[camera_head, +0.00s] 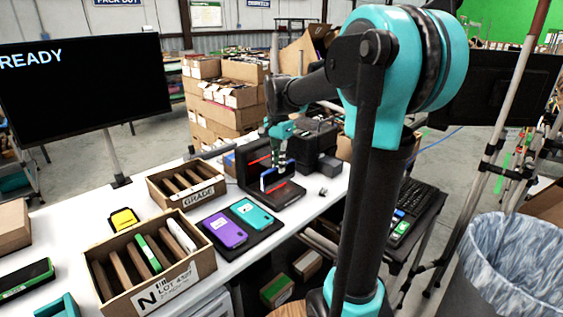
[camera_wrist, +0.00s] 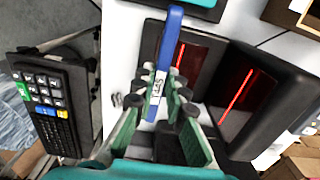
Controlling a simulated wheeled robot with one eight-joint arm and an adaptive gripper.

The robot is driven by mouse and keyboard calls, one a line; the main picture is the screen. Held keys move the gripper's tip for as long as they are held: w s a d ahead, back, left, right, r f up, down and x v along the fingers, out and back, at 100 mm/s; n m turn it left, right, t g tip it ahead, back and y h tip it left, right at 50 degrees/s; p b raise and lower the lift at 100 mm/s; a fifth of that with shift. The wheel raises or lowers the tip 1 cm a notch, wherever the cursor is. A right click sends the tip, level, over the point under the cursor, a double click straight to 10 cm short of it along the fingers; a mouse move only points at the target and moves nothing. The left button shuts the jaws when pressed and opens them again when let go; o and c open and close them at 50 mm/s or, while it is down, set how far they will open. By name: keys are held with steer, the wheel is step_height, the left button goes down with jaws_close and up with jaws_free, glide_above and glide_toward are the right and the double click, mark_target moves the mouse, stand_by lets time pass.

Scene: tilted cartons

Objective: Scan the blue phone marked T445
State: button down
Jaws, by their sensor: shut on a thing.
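The blue phone (camera_wrist: 172,40) is held on edge in my gripper (camera_wrist: 160,90), between the two green-and-grey fingers in the wrist view. A white label on its edge appears to read T445. The phone also shows in the head view (camera_head: 269,181), partly hidden by my gripper (camera_head: 282,163). The black scanner (camera_head: 254,168) stands on the table with a red line lit on its upright part and another on its base. In the wrist view, the scanner (camera_wrist: 262,110) is right of the phone, with two glowing red lines. The monitor (camera_head: 85,85) reads READY.
A dark mat holds a purple phone (camera_head: 225,231) and a teal phone (camera_head: 252,214). A keypad (camera_wrist: 48,100) is left in the wrist view. Dark boxes (camera_head: 318,145) sit behind the scanner.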

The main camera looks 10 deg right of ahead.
stand_by(0.3)
steer(key=shift+r, duration=2.5)
